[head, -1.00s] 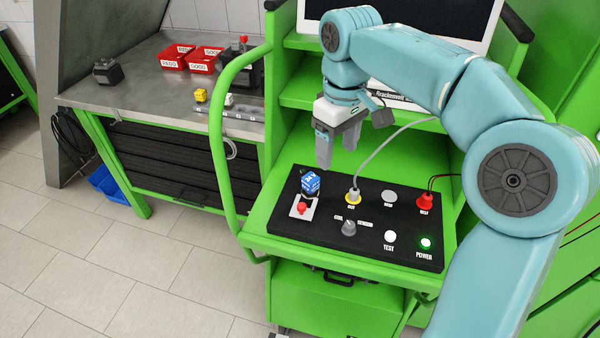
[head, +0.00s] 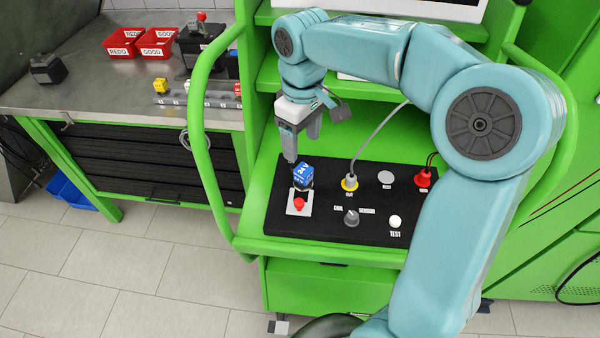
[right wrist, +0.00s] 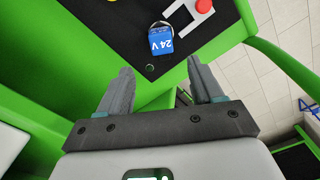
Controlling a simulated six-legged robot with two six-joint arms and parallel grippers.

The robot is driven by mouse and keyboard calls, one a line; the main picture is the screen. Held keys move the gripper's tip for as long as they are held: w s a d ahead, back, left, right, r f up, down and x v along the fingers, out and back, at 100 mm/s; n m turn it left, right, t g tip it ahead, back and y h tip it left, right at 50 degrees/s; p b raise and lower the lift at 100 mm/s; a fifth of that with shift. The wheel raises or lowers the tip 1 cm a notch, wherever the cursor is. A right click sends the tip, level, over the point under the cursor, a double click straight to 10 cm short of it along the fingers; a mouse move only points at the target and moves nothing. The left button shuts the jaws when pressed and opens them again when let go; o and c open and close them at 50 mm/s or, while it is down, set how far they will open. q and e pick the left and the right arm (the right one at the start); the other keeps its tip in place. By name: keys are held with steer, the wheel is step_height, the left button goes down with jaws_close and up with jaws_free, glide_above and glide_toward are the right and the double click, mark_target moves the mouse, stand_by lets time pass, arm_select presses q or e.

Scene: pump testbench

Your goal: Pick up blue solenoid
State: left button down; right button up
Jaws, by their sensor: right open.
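The blue solenoid (head: 303,175), marked 24 V, stands on the left part of the black test panel (head: 335,222), just behind a light plate with a red button (head: 299,203). My right gripper (head: 302,150) is open and empty, above and just behind the solenoid in the head view. In the right wrist view the solenoid (right wrist: 161,40) lies beyond the two open fingertips (right wrist: 160,72), roughly centred between them and apart from them. My left gripper is in neither view.
A green rail (head: 203,150) curves up at the left. Red bins (head: 160,42) stand on the metal bench.

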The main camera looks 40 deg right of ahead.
mark_target(303, 167)
steer(key=f, duration=0.2)
steer(key=shift+s+a+f, duration=0.25)
steer(key=shift+s+f, duration=0.05)
steer(key=shift+f, duration=0.1)
steer(key=shift+s+a+f, duration=0.1)
steer(key=shift+s+f, duration=0.1)
steer(key=shift+s, duration=0.05)
steer(key=f, duration=0.4)
steer(key=shift+w+d+f+p, duration=0.25)
steer(key=shift+w+f+p, duration=0.05)
steer(key=shift+f+p, duration=0.1)
steer(key=shift+s+a+f, duration=0.15)
steer(key=shift+s+f, duration=0.05)
steer(key=shift+f, duration=0.15)
steer(key=shift+w+f, duration=0.1)
steer(key=shift+w, duration=0.1)
steer(key=c, duration=0.5)
steer(key=shift+s, duration=0.1)
steer(key=c, duration=0.7)
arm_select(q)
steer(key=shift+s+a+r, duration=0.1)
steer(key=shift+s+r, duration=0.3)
